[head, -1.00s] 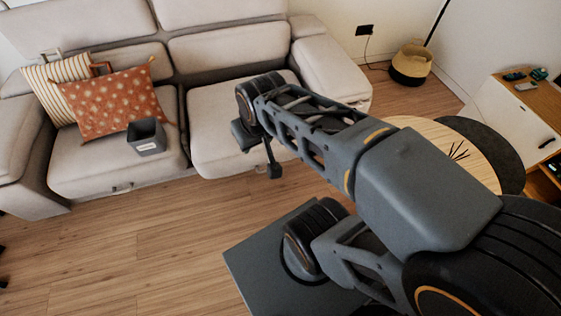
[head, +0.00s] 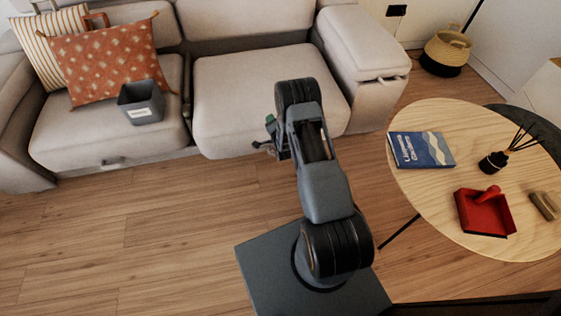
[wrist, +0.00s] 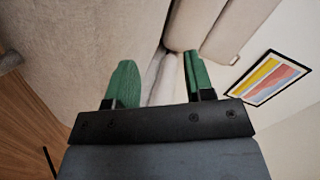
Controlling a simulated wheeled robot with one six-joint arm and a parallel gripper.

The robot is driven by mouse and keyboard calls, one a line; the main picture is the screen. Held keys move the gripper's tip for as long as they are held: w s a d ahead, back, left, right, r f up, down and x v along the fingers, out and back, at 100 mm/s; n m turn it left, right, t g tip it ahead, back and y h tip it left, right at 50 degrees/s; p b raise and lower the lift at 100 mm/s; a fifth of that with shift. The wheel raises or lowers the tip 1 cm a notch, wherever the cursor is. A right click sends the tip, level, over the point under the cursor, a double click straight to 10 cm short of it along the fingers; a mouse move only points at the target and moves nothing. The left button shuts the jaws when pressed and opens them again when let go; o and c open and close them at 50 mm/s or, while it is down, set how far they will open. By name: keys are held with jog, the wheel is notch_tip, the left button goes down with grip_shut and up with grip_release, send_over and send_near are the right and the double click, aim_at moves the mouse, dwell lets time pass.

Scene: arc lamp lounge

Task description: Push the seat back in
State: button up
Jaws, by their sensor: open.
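The beige sofa's right seat (head: 262,95) has its front edge a little further out than the left seat (head: 70,142) beside it. My gripper (head: 268,145) is in front of the right seat, near its front edge; my arm hides part of the seat. In the wrist view my gripper (wrist: 158,82) is open, with two green fingers apart and nothing between them. Beige upholstery (wrist: 75,45) fills much of that view beyond the fingers. I cannot tell whether a finger touches the seat.
A grey bin (head: 141,103) and an orange cushion (head: 101,58) are on the left seat. A round wooden table (head: 440,205) at right holds a blue book (head: 421,150), red dustpan (head: 484,212) and reed diffuser (head: 494,162). The wooden floor (head: 120,235) at left is clear.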

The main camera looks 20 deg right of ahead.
jog(key=s+f+m+t+h+b, duration=0.1)
jog(key=s+f+m+b, duration=0.15)
jog(key=s+f, duration=0.4)
jog(key=s+f+m+t+b, duration=0.1)
jog(key=s+f+t+b, duration=0.15)
jog(key=f, duration=0.65)
jog(key=s+f+m+t+h+b, duration=0.1)
jog(key=s+f+m+b, duration=0.15)
jog(key=s+f, duration=0.45)
jog(key=b+x, duration=0.3)
jog(key=x, duration=0.2)
jog(key=b+x, duration=0.3)
jog(key=x, duration=0.1)
jog(key=f+b+x, duration=0.1)
jog(key=b+x, duration=0.2)
jog(key=x, duration=0.2)
jog(key=shift+w+a+b, duration=0.1)
jog(key=shift+w+b, duration=0.3)
jog(key=shift+w, duration=0.1)
jog(key=shift+c, duration=0.3)
grip_shut()
